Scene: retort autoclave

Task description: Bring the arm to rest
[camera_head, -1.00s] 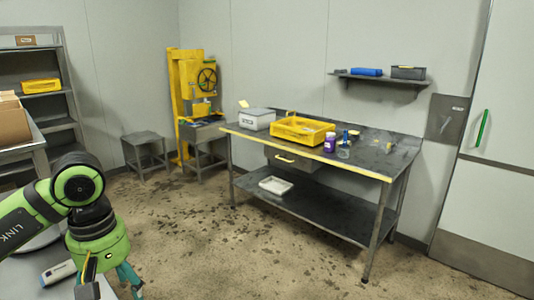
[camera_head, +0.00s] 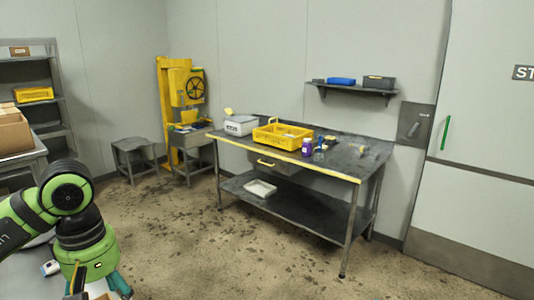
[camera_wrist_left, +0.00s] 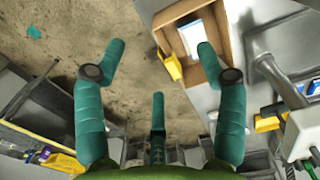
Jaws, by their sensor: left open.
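My left arm, green and black, comes in at the lower left of the head view. It is bent, with its wrist pointing down. My left gripper (camera_wrist_left: 160,60) has teal fingers, spread apart with nothing between them in the left wrist view. In the head view its lower part is cut off by the bottom edge. Brown floor (camera_wrist_left: 75,30) shows beyond the fingers. A wooden box (camera_wrist_left: 222,45) with something white inside lies beyond the right finger, a yellow piece (camera_wrist_left: 172,65) at its near edge. My right gripper is not in view.
A steel table (camera_head: 300,165) holds a yellow crate (camera_head: 283,136), a grey box (camera_head: 240,125) and a purple jar (camera_head: 307,146). A yellow press (camera_head: 178,90), a stool (camera_head: 135,155) and a shelf rack (camera_head: 48,80) stand behind. The floor (camera_head: 190,245) before the table is open.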

